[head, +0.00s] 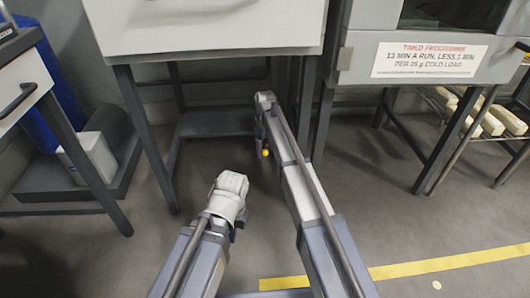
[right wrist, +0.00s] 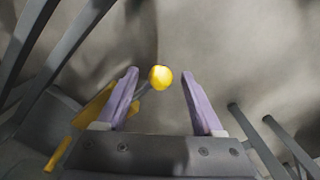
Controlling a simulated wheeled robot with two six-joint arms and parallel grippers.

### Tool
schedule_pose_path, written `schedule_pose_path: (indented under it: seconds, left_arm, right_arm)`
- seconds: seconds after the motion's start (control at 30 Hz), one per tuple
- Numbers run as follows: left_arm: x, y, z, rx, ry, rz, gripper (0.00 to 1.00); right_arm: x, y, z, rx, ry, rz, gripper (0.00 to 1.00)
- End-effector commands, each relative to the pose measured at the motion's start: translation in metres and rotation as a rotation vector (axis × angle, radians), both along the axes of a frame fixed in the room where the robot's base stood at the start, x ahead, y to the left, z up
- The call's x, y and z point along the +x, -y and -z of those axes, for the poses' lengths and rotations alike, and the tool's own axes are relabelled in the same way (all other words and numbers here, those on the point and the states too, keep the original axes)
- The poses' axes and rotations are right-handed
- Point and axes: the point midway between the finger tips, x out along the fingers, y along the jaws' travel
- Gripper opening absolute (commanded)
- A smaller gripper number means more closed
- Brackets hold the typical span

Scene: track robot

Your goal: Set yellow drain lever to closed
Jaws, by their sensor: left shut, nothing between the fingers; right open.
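The yellow round knob of the drain lever (right wrist: 160,77) shows in the right wrist view, on a thin grey rod that runs down to the left. The knob also shows small in the head view (head: 265,153), low under the middle bench. My right gripper (right wrist: 160,73) is open, its two purple fingers on either side of the knob with a visible gap at each side. Whether the knob lies fully between the fingertips or beyond them, I cannot tell. My left gripper (head: 232,188) is shut and empty, to the left of and nearer than the knob.
A grey bench (head: 205,28) stands over the lever, with dark legs around my right arm. A machine with a notice (head: 430,60) stands at the right. A yellow flat part (right wrist: 93,112) lies left of the fingers. Open floor is in front.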

Motion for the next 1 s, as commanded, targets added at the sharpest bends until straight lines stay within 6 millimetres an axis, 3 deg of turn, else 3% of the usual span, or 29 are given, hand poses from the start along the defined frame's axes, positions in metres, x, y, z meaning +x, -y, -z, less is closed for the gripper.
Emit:
schedule_pose_path:
  seconds: [0.1, 0.7, 1.0]
  left_arm:
    - [0.0, 0.0, -0.0006, 0.0, 0.0, 0.0, 0.0]
    - [0.0, 0.0, -0.0005, 0.0, 0.0, 0.0, 0.0]
    - [0.0, 0.0, -0.0005, 0.0, 0.0, 0.0, 0.0]
  right_arm:
    - [0.0, 0.0, -0.0006, 0.0, 0.0, 0.0, 0.68]
    - [-0.0001, -0.0001, -0.0005, 0.0, 0.0, 0.0, 0.0]
    - [-0.0001, -0.0002, -0.0005, 0.0, 0.0, -0.001, 0.0]
